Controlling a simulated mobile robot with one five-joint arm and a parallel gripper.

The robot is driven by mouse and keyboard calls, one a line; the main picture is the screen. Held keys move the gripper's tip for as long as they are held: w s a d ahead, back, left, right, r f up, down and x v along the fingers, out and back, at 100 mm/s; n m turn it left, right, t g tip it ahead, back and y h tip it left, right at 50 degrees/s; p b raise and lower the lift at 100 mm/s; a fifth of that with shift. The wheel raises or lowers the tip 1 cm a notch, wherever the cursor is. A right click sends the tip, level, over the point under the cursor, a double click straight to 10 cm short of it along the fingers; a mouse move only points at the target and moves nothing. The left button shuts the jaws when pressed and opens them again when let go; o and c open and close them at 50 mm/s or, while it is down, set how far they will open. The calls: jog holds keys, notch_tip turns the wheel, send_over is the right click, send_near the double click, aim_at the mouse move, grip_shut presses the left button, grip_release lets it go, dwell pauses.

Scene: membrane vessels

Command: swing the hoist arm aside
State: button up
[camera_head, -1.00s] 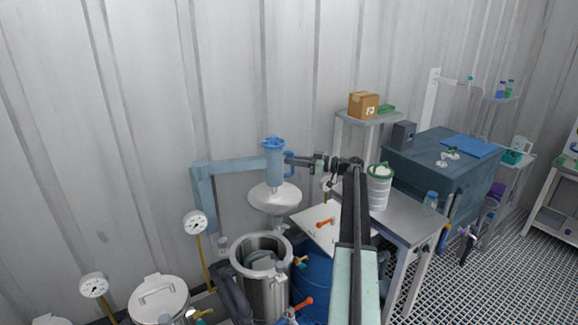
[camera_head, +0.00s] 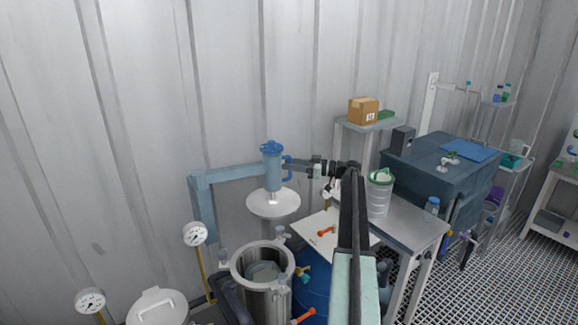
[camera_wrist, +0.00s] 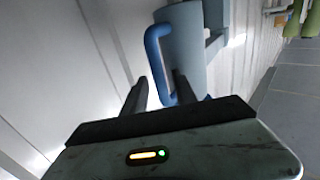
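The hoist arm (camera_head: 235,172) is a blue-grey bar running from a post at the left to a blue cylinder head (camera_head: 272,168). A pale round lid (camera_head: 273,203) hangs under the head, above and apart from the open steel vessel (camera_head: 262,284). A blue loop handle (camera_wrist: 153,45) is on the side of the head. My gripper (camera_head: 297,165) reaches the handle from the right. In the wrist view, the fingers of my gripper (camera_wrist: 160,92) are apart, with the handle's bar between them. I see no clear contact; the handle's lower end is partly hidden.
A steel table (camera_head: 405,222) with a white green-lidded jar (camera_head: 380,195) stands to the right, beside a dark blue cabinet (camera_head: 440,165). A gauge (camera_head: 195,234) on a yellow stem is left of the vessel. A blue drum (camera_head: 315,275) stands right of it.

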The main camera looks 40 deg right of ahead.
jog(key=shift+a, duration=0.1)
jog(key=v, duration=0.8)
